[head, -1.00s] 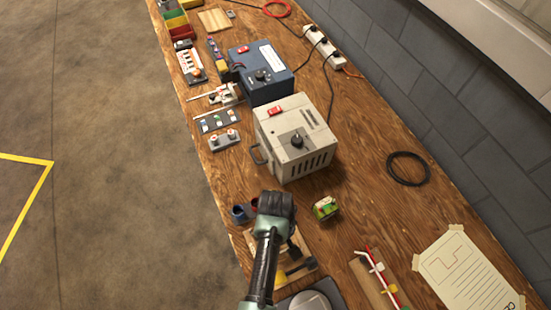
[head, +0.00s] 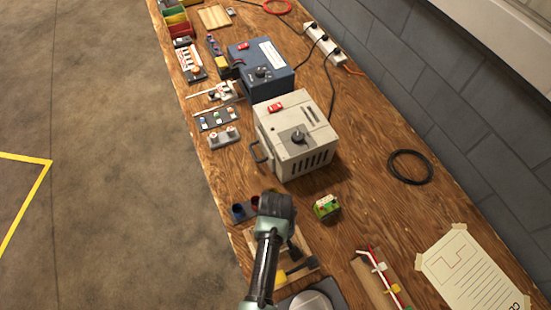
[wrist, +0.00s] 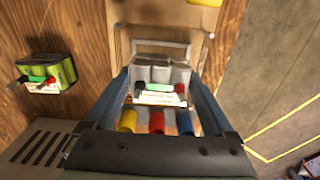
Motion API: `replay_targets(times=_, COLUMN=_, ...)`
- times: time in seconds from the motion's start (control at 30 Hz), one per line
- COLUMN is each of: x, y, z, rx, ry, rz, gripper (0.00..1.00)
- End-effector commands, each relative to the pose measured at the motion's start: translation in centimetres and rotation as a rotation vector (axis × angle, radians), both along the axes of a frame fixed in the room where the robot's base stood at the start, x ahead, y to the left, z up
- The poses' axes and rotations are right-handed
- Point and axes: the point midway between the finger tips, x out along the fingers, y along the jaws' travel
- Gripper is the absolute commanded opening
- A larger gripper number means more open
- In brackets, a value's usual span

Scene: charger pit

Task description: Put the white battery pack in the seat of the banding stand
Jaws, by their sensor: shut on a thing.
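The white battery pack (wrist: 160,76) is between the two blue-grey fingers of my gripper (wrist: 163,98) in the wrist view. It has a white label and green, red and black parts on its near side. My gripper is shut on it. The banding stand (wrist: 122,22) shows as a pale wooden board with a metal frame (wrist: 150,45) just beyond the pack; I cannot tell whether the pack rests in the seat. In the head view my wrist (head: 276,206) hides the pack and part of the stand's board (head: 312,262).
A green battery pack (head: 327,207) stands to the right of my wrist; it also shows in the wrist view (wrist: 60,72). Yellow, red and blue cups (wrist: 157,122) sit near the stand. A beige machine (head: 295,140) is behind. Bare bench lies right of the green pack.

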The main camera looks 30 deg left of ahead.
Motion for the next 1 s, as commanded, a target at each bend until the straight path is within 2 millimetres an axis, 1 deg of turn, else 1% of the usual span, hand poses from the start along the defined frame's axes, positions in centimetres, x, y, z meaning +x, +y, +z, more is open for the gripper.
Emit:
replay_targets(times=0.8, x=0.1, y=0.0, z=-2.0, rx=0.0, ry=-0.001, rz=-0.001, gripper=0.01)
replay_targets(times=1.0, x=0.1, y=0.0, z=-2.2, rx=0.0, ry=-0.001, rz=-0.001, gripper=0.01)
